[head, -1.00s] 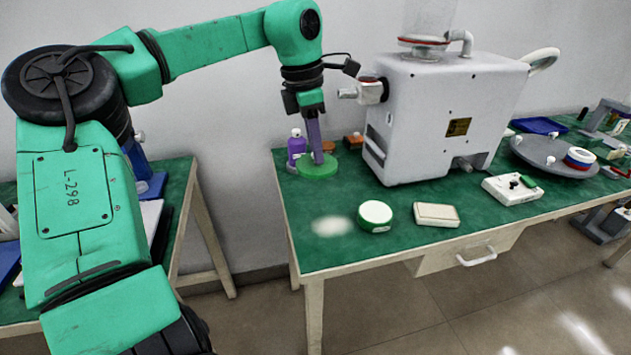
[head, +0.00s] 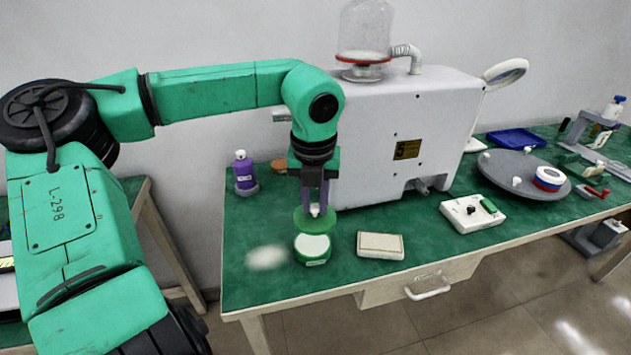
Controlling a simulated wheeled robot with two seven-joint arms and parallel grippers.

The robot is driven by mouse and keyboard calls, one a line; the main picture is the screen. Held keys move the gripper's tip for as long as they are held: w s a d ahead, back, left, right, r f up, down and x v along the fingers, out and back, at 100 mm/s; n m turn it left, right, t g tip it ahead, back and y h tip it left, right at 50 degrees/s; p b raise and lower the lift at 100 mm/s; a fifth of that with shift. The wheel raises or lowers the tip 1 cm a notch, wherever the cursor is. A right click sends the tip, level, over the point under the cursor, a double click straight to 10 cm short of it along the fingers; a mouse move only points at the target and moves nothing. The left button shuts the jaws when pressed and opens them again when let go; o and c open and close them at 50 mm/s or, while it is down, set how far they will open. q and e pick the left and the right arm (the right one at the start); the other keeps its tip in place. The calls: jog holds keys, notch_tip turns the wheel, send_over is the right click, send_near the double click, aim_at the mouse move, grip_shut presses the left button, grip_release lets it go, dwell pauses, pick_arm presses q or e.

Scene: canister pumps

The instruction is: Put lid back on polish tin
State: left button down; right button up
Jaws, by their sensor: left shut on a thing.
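The polish tin (head: 313,251) is a short green round tin with a pale top face, standing upright on the green table. The lid (head: 302,224) is a green disc with a small white knob. My left gripper (head: 315,207) points down and is shut on the lid's knob. It holds the lid just behind the tin in the head view, its near edge close to the tin's far rim. I cannot tell how high the lid is above the table. My right gripper is not in view.
A large grey machine (head: 405,140) stands right behind the gripper. A purple bottle (head: 245,175) stands at the back left. A pale block (head: 380,246) lies right of the tin, then a white control box (head: 470,213) and a grey turntable (head: 500,170).

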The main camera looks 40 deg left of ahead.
aim_at(312, 218)
pick_arm(q)
jog(key=shift+s+a+f+b, duration=0.1)
jog(key=shift+s+f+b, duration=0.1)
jog(key=shift+f+b, duration=0.3)
jog(key=shift+s+a+f+b, duration=0.1)
jog(key=shift+s+f+b, duration=0.15)
jog(key=shift+f, duration=0.4)
jog(key=f+b, duration=0.2)
jog(key=f, duration=0.1)
jog(key=shift+w+f, duration=0.15)
jog(key=shift+w, duration=0.05)
jog(key=shift+f+b, duration=0.35)
jog(key=shift+b, duration=0.25)
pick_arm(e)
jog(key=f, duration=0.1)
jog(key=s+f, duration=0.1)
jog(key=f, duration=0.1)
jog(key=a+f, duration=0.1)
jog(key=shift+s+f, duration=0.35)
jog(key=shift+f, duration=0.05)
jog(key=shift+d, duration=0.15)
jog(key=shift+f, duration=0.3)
pick_arm(q)
jog(key=shift+r, duration=0.1)
jog(key=shift+f+b, duration=0.2)
jog(key=shift+b, duration=0.55)
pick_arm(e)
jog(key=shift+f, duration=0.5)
